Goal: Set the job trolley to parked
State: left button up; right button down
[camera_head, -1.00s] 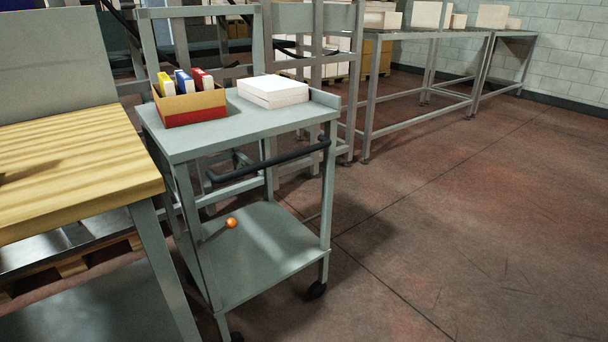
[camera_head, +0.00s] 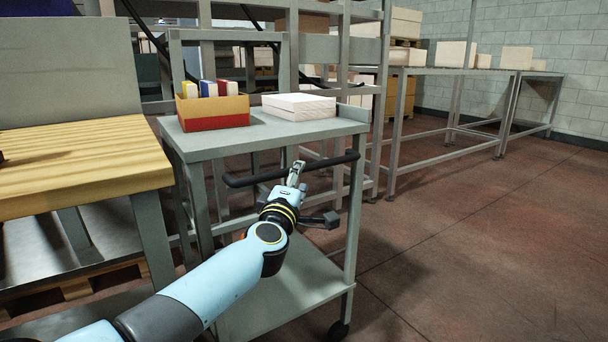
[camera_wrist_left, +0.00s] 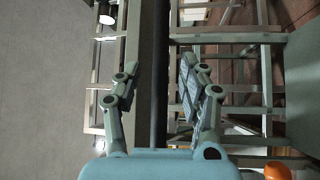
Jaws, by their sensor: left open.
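The job trolley is grey, with a top tray (camera_head: 215,143), a lower shelf (camera_head: 300,285) and a black push handle (camera_head: 335,161) along its near side. My left gripper (camera_head: 297,172) is at the middle of the handle in the head view. In the left wrist view the open fingers (camera_wrist_left: 160,72) lie on either side of the dark handle bar (camera_wrist_left: 160,110), with gaps visible beside it. An orange ball knob (camera_wrist_left: 277,171) shows at the lower right of the wrist view; in the head view my arm mostly hides it. My right gripper is out of view.
On the trolley top stand a red and tan box (camera_head: 212,112) with coloured items and a white block stack (camera_head: 299,106). A wooden-topped bench (camera_head: 80,165) stands close on the left. Steel racks stand behind. The floor (camera_head: 480,260) at right is clear.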

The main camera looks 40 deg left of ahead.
pick_arm(q)
jog(key=b+x, duration=0.1)
jog(key=x, duration=0.3)
jog(key=shift+w+a+f, duration=0.1)
jog(key=shift+w+a, duration=0.05)
jog(key=shift+w, duration=0.25)
jog(key=shift+c, duration=0.3)
jog(key=c, duration=0.5)
grip_shut()
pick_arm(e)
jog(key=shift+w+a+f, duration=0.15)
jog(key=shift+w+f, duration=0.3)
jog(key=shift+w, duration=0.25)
